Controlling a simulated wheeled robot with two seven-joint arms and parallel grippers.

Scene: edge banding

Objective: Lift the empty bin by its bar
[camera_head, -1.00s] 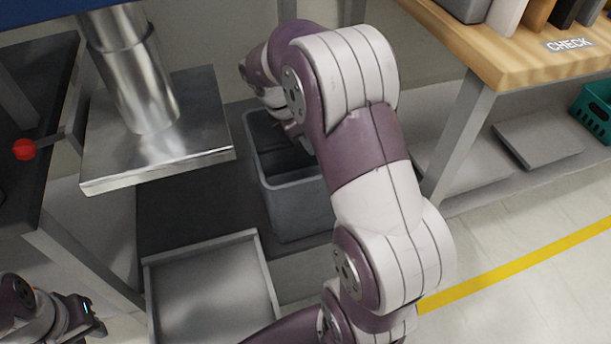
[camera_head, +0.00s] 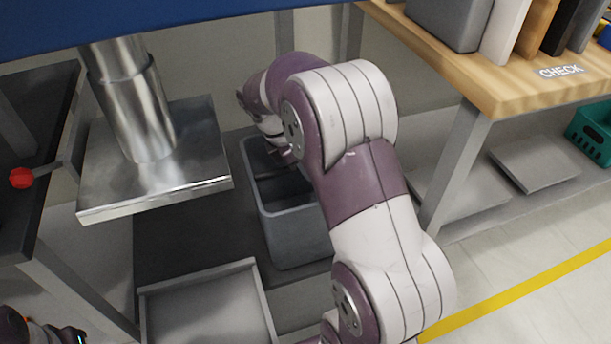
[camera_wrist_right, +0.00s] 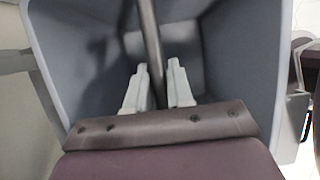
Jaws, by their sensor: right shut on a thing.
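The grey bin (camera_head: 293,225) stands upright on the dark low surface, partly covered by my right arm in the head view. It looks empty in the right wrist view, where its inner wall (camera_wrist_right: 85,65) surrounds my gripper. The bin's bar (camera_wrist_right: 151,45) runs across its opening. My right gripper (camera_wrist_right: 157,82) is shut on the bar, with one finger on each side of it. In the head view the right gripper's fingers are hidden behind the arm. Part of my left arm's end shows at the bottom left corner of the head view; its fingers cannot be made out.
A metal column with a square plate (camera_head: 150,180) stands left of the bin. A shallow grey tray (camera_head: 205,305) lies in front. A wooden bench (camera_head: 480,75) with a CHECK label is at the right, with a teal basket (camera_head: 590,130) below.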

